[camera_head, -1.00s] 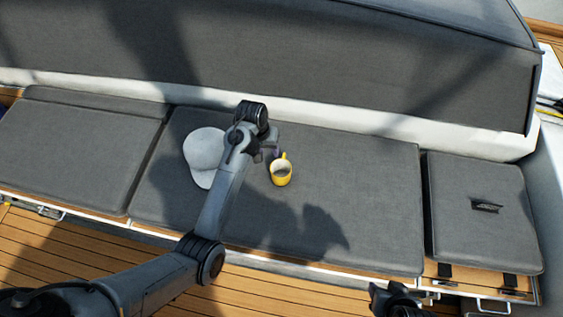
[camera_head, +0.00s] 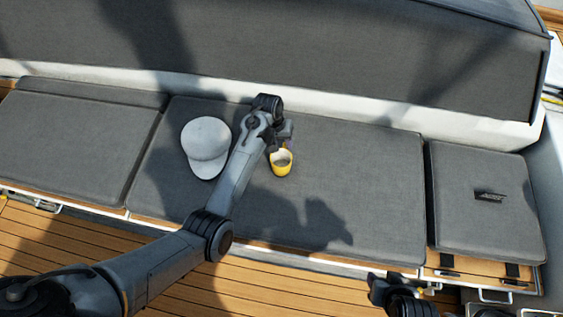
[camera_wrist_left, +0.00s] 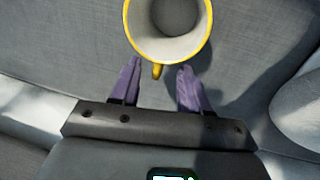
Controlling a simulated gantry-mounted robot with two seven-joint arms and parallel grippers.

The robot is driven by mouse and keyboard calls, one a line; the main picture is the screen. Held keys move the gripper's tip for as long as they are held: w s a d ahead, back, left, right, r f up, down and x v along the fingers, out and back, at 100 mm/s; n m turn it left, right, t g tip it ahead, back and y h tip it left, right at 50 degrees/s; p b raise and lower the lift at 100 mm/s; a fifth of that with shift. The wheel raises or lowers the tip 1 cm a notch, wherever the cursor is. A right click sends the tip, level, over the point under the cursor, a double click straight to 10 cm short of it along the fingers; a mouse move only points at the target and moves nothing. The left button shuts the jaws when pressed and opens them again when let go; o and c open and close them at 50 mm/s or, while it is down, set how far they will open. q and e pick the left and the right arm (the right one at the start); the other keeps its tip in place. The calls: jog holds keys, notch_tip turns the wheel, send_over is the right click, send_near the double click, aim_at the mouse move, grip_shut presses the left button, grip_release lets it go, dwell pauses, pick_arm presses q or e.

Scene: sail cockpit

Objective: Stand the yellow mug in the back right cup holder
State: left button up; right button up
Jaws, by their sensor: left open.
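The yellow mug (camera_head: 282,168) stands upright on the dark grey seat cushion, its pale inside facing up. In the left wrist view the mug (camera_wrist_left: 199,50) is at the top, with its handle (camera_wrist_left: 158,71) pointing toward the gripper. My left gripper (camera_head: 279,147) is at the far side of the mug. Its two purple fingers (camera_wrist_left: 157,78) are open, one on each side of the handle; whether they touch it I cannot tell. The dark end of my right arm (camera_head: 403,294) is at the bottom edge, its fingers not clearly seen. No cup holder is in view.
A white cap (camera_head: 206,147) lies on the cushion (camera_head: 370,190) left of the mug. The backrest (camera_head: 300,60) rises behind the seat. A separate square cushion (camera_head: 485,205) with a dark strap is at right. The cushion right of the mug is clear.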

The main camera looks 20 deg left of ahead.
aim_at(282, 158)
pick_arm(q)
jog(key=shift+d+f, duration=0.15)
jog(key=shift+f, duration=0.5)
jog(key=shift+d+f, duration=0.15)
jog(key=shift+f, duration=0.45)
grip_shut()
